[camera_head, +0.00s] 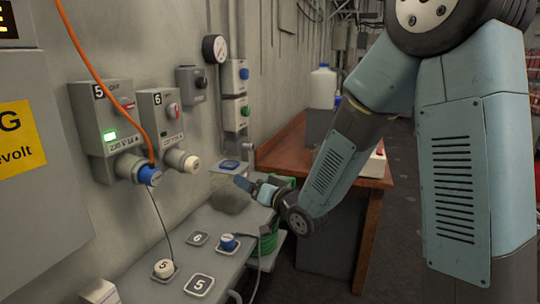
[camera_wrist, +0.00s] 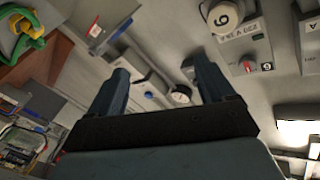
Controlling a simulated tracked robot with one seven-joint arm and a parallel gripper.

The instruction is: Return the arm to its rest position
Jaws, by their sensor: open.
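My gripper (camera_head: 243,184) is at the end of my blue-grey arm, over the right part of the grey console in the head view. It points left toward the wall. In the wrist view my gripper (camera_wrist: 162,75) shows two dark fingers spread apart with nothing between them. The arm is bent, with its forearm hanging down in front of the wooden table. Whether the fingers are clear of the console's far end is hard to tell in the head view.
Wall sockets 5 (camera_head: 103,125) and 6 (camera_head: 165,130) are at left; an orange cable with a blue plug (camera_head: 149,175) is in socket 5. The console (camera_head: 205,250) carries a blue-topped plug (camera_head: 228,242) and a white cap (camera_head: 164,268). A wooden table (camera_head: 290,140) stands behind my arm.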

